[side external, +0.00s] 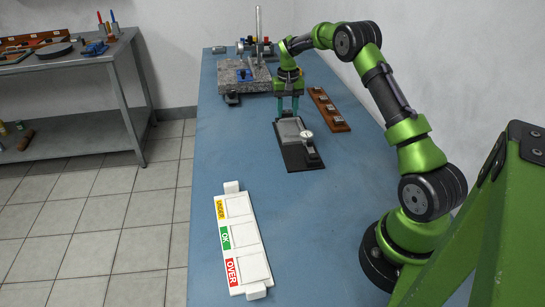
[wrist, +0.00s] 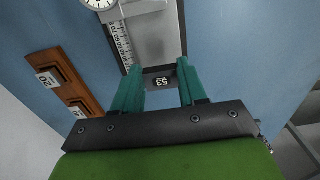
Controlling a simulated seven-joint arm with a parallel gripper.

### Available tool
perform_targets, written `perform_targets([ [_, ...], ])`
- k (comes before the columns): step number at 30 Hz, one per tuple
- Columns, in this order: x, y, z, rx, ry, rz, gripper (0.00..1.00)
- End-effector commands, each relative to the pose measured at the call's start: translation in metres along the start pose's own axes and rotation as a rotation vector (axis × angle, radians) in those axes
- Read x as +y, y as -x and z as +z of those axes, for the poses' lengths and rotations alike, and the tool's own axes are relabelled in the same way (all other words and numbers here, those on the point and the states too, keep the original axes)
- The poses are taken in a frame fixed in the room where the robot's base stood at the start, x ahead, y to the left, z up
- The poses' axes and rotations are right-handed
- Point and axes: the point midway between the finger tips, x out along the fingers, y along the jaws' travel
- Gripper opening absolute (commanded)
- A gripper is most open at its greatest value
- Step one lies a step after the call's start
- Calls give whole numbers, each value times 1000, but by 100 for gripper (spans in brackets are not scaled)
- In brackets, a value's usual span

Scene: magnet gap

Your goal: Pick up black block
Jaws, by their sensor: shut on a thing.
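The block is too small to make out clearly there. I cannot tell whether it rests on the base or is lifted. The grey plate also shows just beyond the fingers in the wrist view (wrist: 155,38).
A round dial (side external: 306,134) stands on the base. A wooden rack of several labelled blocks (side external: 323,100) lies to the right. A white tray marked UNDER, OK, OVER (side external: 259,271) lies nearer the camera. A granite block (side external: 240,83) is behind. Blue table between tray and base is clear.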

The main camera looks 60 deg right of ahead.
Motion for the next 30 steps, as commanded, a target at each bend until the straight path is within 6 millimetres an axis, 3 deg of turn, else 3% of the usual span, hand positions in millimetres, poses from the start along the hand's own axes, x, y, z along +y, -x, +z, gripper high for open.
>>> perform_targets([
  [18, 30, 10, 117, -2, -1, -1, 6],
  [26, 38, 13, 148, -2, 1, 0, 6],
  [30, 23, 15, 158, 2, 44, -2, 6],
])
